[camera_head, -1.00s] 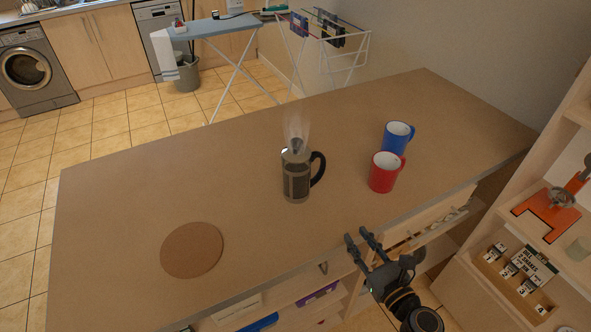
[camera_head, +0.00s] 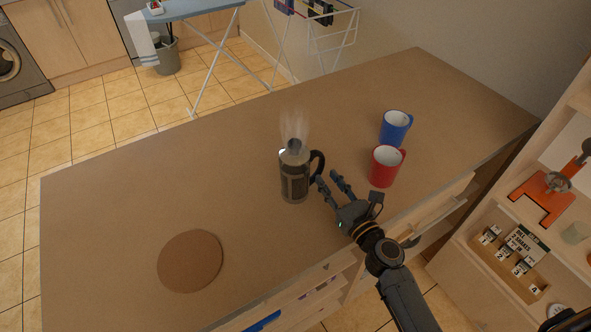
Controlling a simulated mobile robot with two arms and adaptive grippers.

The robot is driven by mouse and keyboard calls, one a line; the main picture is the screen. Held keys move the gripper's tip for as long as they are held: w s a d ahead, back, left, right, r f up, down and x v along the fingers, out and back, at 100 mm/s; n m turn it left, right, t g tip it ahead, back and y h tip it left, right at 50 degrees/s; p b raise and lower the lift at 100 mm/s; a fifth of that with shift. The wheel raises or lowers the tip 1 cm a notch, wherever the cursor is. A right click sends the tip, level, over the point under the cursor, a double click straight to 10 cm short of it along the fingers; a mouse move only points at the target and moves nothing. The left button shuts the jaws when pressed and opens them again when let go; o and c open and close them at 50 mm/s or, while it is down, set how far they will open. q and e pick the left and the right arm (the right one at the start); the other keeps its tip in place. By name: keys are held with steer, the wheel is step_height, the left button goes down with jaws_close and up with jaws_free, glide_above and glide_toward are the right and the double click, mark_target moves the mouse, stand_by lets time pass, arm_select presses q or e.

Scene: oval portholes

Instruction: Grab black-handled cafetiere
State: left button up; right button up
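The cafetiere (camera_head: 295,178) stands upright on the brown worktop (camera_head: 120,200), with a metal and glass body and faint steam above it. Its black handle (camera_head: 318,166) points right. My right gripper (camera_head: 327,179) is open, its two fingers apart and pointing up and left at the handle. One fingertip is close beside the handle's lower part; I cannot tell whether it touches. Nothing shows between the fingers. My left gripper is not in view.
A red mug (camera_head: 384,168) and a blue mug (camera_head: 395,130) stand right of the cafetiere, close to my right gripper. A round cork mat (camera_head: 190,261) lies at the front left. Shelves (camera_head: 520,250) stand at the right. The worktop's left and back are clear.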

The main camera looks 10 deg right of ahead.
mark_target(322, 168)
steer(key=p+x, duration=0.1)
steer(key=x, duration=0.5)
steer(key=shift+d+r, duration=0.1)
steer(key=shift+r, duration=0.1)
jaws_close()
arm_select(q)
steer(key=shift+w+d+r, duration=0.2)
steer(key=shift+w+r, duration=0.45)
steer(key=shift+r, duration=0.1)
arm_select(e)
steer(key=shift+r, duration=0.15)
